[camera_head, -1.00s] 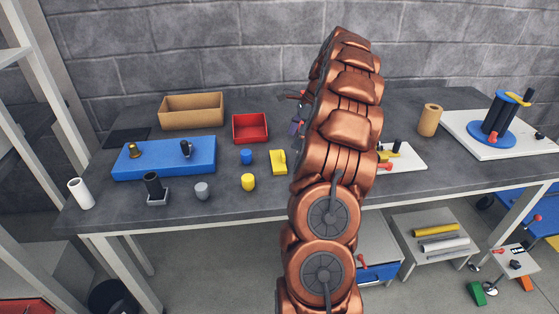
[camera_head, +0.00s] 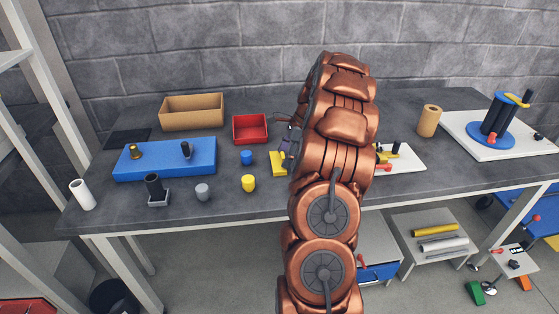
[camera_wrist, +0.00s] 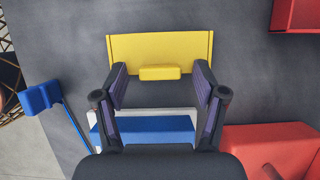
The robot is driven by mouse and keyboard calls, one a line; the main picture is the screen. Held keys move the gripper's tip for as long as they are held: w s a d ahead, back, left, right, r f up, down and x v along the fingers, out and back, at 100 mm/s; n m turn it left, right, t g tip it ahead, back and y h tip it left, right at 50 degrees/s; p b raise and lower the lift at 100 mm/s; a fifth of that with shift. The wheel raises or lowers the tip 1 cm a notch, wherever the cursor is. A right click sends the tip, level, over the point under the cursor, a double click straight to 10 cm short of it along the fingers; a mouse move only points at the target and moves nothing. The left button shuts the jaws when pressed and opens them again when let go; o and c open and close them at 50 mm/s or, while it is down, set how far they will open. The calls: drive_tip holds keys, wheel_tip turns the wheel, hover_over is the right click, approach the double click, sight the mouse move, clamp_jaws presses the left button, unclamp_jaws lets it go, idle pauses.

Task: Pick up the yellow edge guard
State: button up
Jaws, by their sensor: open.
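The yellow edge guard (camera_head: 277,165) lies on the grey bench, its right part hidden behind my gripper (camera_head: 287,147) in the head view. In the wrist view, the edge guard (camera_wrist: 160,50) is a wide flat yellow piece with a small raised block along its near side. My gripper (camera_wrist: 160,74) is open there, with one finger on each side of the raised block. Nothing is held. I cannot tell whether the fingertips touch the guard.
A blue block (camera_head: 165,170) lies further left. A blue and white piece (camera_wrist: 150,130) and a red part (camera_wrist: 270,150) show low in the wrist view.

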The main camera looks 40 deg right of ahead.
drive_tip(key=c, duration=1)
drive_tip(key=shift+c, duration=0.2)
wheel_tip(320, 180, up, 10)
drive_tip(key=shift+b, duration=0.45)
